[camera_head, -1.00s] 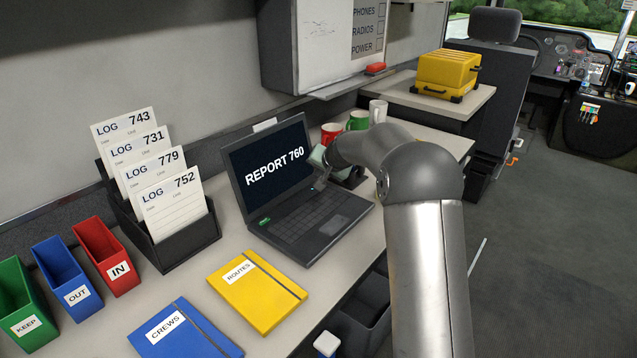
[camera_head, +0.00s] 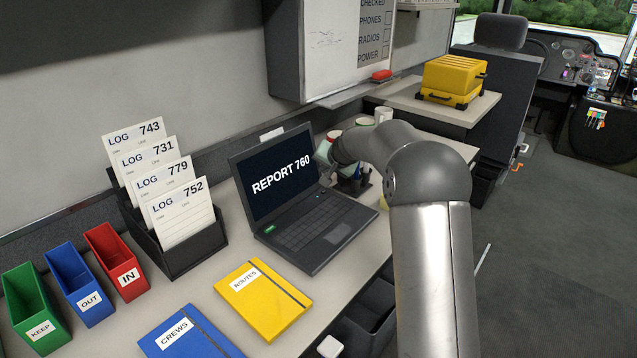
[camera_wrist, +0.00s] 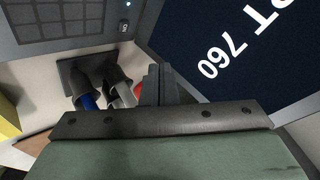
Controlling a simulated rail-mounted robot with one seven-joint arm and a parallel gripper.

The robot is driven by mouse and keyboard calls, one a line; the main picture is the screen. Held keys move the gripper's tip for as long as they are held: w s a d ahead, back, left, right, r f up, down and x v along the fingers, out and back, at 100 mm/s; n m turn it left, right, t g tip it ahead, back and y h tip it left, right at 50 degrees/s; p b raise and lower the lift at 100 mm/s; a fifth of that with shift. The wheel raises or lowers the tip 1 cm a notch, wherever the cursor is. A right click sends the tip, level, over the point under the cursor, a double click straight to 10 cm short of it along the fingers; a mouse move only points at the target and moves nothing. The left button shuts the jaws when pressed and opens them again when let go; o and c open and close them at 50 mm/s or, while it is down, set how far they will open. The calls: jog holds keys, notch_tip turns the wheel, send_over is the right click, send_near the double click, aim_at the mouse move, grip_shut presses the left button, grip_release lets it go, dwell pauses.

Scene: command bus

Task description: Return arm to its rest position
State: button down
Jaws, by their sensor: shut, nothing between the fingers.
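My arm (camera_head: 430,180) reaches in from the lower right of the head view and bends left toward the desk. My gripper shows in the wrist view (camera_wrist: 160,86), its dark fingers together with nothing held. In the head view its green hand (camera_head: 323,152) is partly visible at the right edge of the laptop screen; the fingertips cannot be made out there. The open laptop (camera_head: 284,174) reads REPORT 760, and its screen also fills the upper right of the wrist view (camera_wrist: 245,45).
A dark holder (camera_wrist: 75,70) with pens or similar stands close by the fingers. Mugs (camera_head: 383,114) are behind my arm. The log rack (camera_head: 190,255), yellow ROUTES book (camera_head: 262,300), blue CREWS book (camera_head: 185,335) and coloured bins (camera_head: 120,262) occupy the left of the desk.

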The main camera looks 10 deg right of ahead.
jog(key=s+a+r+n+g+p, duration=0.2)
jog(key=s+r+p, duration=0.15)
jog(key=s, duration=0.85)
jog(key=s+a+r+n+g+p, duration=0.1)
jog(key=s+a+r+g+p, duration=0.3)
jog(key=s, duration=0.7)
jog(key=s+d+n+g+h+p, duration=0.1)
jog(key=s+d+p, duration=0.1)
jog(key=s, duration=1.2)
jog(key=s+d+r+n+g+h+p, duration=0.1)
jog(key=s+d+n+p, duration=0.1)
jog(key=s, duration=1.3)
jog(key=shift+d+p, duration=0.3)
jog(key=shift+d, duration=0.05)
jog(key=shift+r, duration=0.15)
